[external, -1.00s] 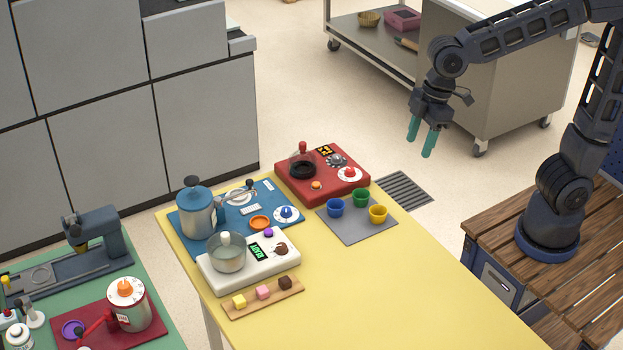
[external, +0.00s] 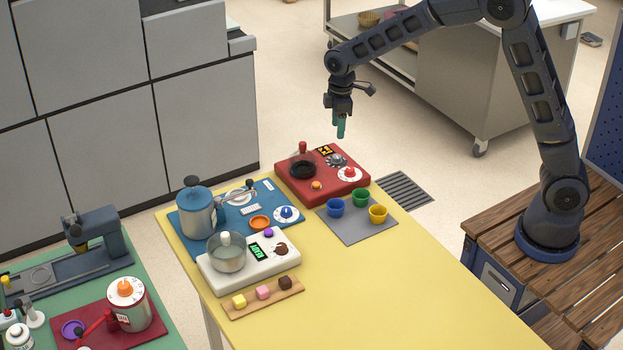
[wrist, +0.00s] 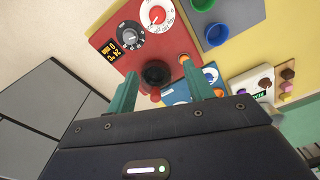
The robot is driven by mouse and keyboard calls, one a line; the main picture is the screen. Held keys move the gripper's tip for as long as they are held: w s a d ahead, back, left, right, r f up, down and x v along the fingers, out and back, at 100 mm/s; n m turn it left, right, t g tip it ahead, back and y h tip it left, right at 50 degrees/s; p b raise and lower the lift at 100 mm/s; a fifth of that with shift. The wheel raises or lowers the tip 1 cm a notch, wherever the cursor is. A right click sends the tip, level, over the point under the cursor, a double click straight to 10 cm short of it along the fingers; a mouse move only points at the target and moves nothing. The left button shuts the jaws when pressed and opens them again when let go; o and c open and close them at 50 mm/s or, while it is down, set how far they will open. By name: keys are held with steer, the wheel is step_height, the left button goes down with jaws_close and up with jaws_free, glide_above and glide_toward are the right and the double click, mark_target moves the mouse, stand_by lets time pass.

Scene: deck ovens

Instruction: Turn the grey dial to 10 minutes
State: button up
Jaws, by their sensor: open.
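The grey dial (external: 334,161) sits on the red unit (external: 310,191) at the far end of the yellow table, beside a small orange-lit display (external: 324,150). In the wrist view the grey dial (wrist: 131,33) is at the upper left of the red unit (wrist: 107,36), next to the display (wrist: 110,49). A red knob on a white dial (external: 349,174) is close to it and also shows in the wrist view (wrist: 157,16). My gripper (external: 340,135) is open and empty, pointing down above the far side of the red unit. Its green fingers also show in the wrist view (wrist: 160,92).
A dark round well with a red-knobbed lever (external: 302,168) and an orange button (external: 316,185) share the red unit. Blue, green and yellow cups (external: 361,197) stand on a grey mat to its right. A kettle (external: 197,212) stands on a blue unit nearer. The table's near part is clear.

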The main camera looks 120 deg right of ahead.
glide_above(337, 156)
step_height(337, 156, down, 4)
step_height(337, 156, down, 11)
steer(key=shift+w+f, duration=0.1)
stand_by(0.4)
steer(key=c, duration=1)
